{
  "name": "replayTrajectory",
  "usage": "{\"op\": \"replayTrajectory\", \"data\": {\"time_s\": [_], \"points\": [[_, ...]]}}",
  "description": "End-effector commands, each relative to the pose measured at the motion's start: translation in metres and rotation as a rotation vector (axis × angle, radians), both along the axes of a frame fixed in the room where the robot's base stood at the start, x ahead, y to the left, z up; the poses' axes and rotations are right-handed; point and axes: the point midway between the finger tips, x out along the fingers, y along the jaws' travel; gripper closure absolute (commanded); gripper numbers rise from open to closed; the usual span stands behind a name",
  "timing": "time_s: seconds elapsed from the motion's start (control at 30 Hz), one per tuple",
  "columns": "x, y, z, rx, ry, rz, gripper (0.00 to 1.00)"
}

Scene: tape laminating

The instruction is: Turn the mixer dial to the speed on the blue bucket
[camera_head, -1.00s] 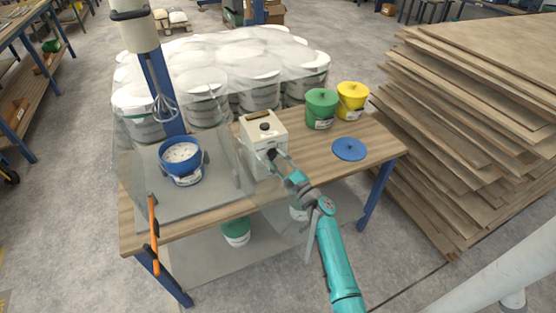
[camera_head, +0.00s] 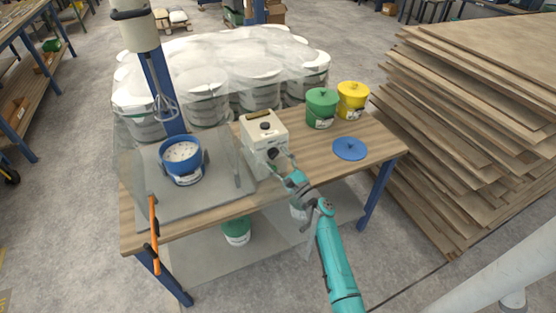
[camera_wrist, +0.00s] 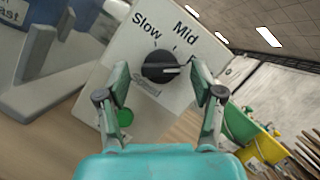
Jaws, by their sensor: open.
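The white mixer control box (camera_head: 262,130) stands on the table. In the wrist view its black dial (camera_wrist: 160,66) has labels "Slow", "Mid" and a third mostly hidden behind my right finger. The dial's white mark points right, toward the third label's side. My gripper (camera_wrist: 162,74) is open, with one finger on each side of the dial; I cannot tell whether they touch it. In the head view my gripper (camera_head: 280,162) is at the box's front. The blue bucket (camera_head: 181,163) holds pale contents; its label, partly cut off in the wrist view (camera_wrist: 12,14), reads "ast".
The mixer whisk (camera_head: 164,105) hangs above the bucket behind clear guards. Green (camera_head: 321,110) and yellow (camera_head: 352,102) lidded buckets and a blue lid (camera_head: 349,149) lie right of the box. Stacked boards (camera_head: 470,120) stand farther right.

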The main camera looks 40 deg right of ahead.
Motion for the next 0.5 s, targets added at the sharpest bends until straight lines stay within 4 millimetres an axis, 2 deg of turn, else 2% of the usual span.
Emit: {"op": "replayTrajectory", "data": {"time_s": [0.13, 0.27, 0.5], "points": [[-0.003, 0.0, -0.001, -0.001, 0.0, 0.0, 0.33], [-0.016, 0.0, -0.005, 0.001, 0.001, -0.002, 0.33], [-0.06, 0.0, -0.019, 0.002, 0.001, -0.003, 0.33]]}}
